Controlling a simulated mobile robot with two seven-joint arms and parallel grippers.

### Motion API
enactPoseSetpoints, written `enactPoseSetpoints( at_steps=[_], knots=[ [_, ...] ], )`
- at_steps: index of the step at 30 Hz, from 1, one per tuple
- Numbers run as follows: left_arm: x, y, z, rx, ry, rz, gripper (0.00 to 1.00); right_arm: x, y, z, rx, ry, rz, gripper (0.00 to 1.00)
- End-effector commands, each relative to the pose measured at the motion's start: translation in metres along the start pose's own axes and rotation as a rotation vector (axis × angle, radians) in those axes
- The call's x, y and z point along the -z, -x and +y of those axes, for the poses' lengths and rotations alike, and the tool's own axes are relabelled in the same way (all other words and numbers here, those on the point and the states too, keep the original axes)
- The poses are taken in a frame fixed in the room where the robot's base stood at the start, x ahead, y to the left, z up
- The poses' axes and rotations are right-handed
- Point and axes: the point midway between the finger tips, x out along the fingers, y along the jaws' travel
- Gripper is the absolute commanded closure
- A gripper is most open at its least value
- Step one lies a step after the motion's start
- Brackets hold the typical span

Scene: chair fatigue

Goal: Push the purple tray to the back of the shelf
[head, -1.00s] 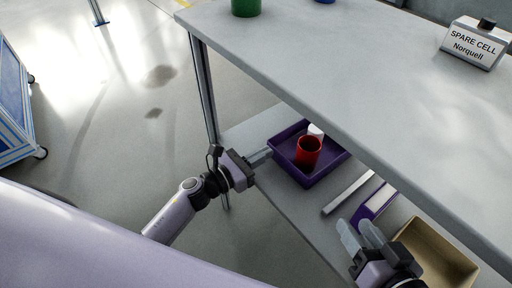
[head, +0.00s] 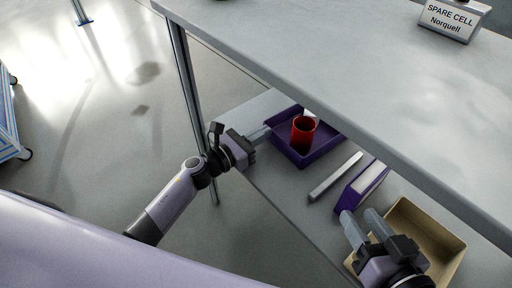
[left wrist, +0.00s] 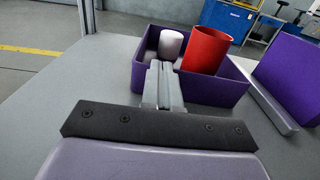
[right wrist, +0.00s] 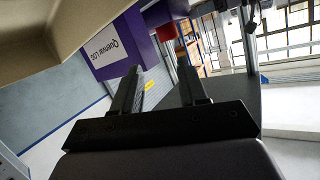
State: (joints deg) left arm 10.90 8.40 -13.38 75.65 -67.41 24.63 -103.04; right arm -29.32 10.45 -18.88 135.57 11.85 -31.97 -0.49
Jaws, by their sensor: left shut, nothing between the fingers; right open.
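The purple tray (head: 318,152) sits on the lower shelf (head: 255,172), partly under the upper tabletop. A red cup (head: 303,131) stands in it, and the left wrist view also shows a white cylinder (left wrist: 171,43) inside. My left gripper (head: 264,132) is shut and empty, its fingers (left wrist: 162,88) at the tray's near wall (left wrist: 215,93); they appear to touch it. My right gripper (head: 362,222) is open and empty, near the shelf's front edge, by the beige bin. The tray's far side is partly hidden by the tabletop.
A grey bar (head: 335,177) lies right of the tray. Beyond it stands a purple binder (head: 350,195), labelled in the right wrist view (right wrist: 110,45). A beige bin (head: 440,245) is farther right. The tabletop (head: 330,70) overhangs the shelf; a metal leg (head: 190,95) stands at left.

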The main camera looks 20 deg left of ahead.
Motion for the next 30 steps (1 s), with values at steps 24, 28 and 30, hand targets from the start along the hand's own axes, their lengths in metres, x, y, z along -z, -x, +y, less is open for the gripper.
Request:
enactPoseSetpoints(
  at_steps=[24,28,30],
  knots=[
    [0.000,-0.037,0.004,0.000,-0.002,0.000,1.00,-0.001,0.007,0.009,-0.039,0.092,0.058,0.57],
    [0.000,-0.034,0.009,0.000,-0.003,0.001,1.00,-0.002,0.007,0.010,-0.042,0.098,0.060,0.57],
    [0.001,-0.032,0.013,0.001,-0.003,0.001,1.00,-0.003,0.006,0.011,-0.046,0.104,0.063,0.57]
  ],
)
